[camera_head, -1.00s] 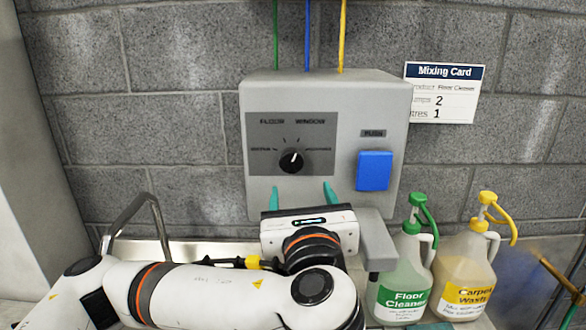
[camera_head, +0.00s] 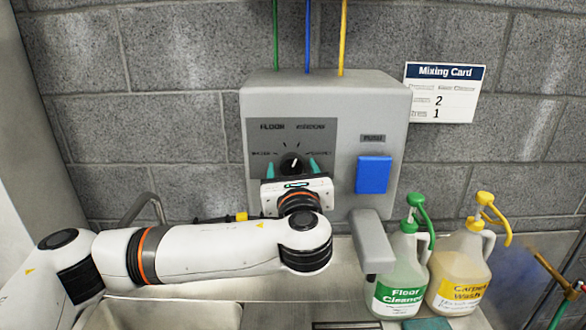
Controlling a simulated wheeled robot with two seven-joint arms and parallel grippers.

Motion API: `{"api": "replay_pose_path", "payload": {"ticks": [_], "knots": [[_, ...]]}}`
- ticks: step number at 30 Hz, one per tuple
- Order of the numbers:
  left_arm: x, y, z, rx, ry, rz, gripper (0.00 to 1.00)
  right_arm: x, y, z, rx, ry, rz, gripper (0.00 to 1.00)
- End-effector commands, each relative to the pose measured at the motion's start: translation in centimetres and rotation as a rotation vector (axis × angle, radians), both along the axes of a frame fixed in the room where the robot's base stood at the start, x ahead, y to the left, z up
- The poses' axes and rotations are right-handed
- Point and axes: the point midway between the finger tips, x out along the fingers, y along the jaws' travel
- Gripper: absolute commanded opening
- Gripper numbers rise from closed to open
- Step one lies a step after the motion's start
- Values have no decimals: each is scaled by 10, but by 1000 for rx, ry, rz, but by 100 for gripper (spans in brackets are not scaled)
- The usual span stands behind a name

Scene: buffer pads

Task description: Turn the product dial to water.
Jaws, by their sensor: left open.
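The product dial (camera_head: 291,163) is a round black knob with a white pointer line on a dark grey panel (camera_head: 320,132) of the wall dispenser (camera_head: 393,104). Its pointer is tilted slightly right of straight up. Labels sit around it; FLOOR is legible at the upper left, and the side labels are too blurred to read. My left gripper (camera_head: 289,169) is open, its teal fingertips on either side of the dial's lower part. I cannot tell whether they touch it. The gripper body hides the panel's lower edge. My right gripper is not in view.
A blue PUSH button (camera_head: 373,174) is right of the panel. A grey spout (camera_head: 370,240) juts out below. Green-topped (camera_head: 402,270) and yellow-topped (camera_head: 461,270) jugs stand at the right. A Mixing Card (camera_head: 443,92) hangs on the wall. A sink (camera_head: 160,314) lies below my arm.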

Motion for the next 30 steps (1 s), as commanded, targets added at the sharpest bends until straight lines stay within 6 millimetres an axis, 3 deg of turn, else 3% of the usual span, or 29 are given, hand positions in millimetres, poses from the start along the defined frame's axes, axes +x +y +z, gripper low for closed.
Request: {"api": "replay_pose_path", "payload": {"ticks": [2,10,20,30], "knots": [[0,0,0,0,0,0,63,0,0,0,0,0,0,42],[0,0,0,0,0,1,19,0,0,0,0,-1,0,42],[0,0,-2,-43,1,1,18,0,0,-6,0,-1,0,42],[-1,-1,-4,-274,3,-1,18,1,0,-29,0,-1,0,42]]}}
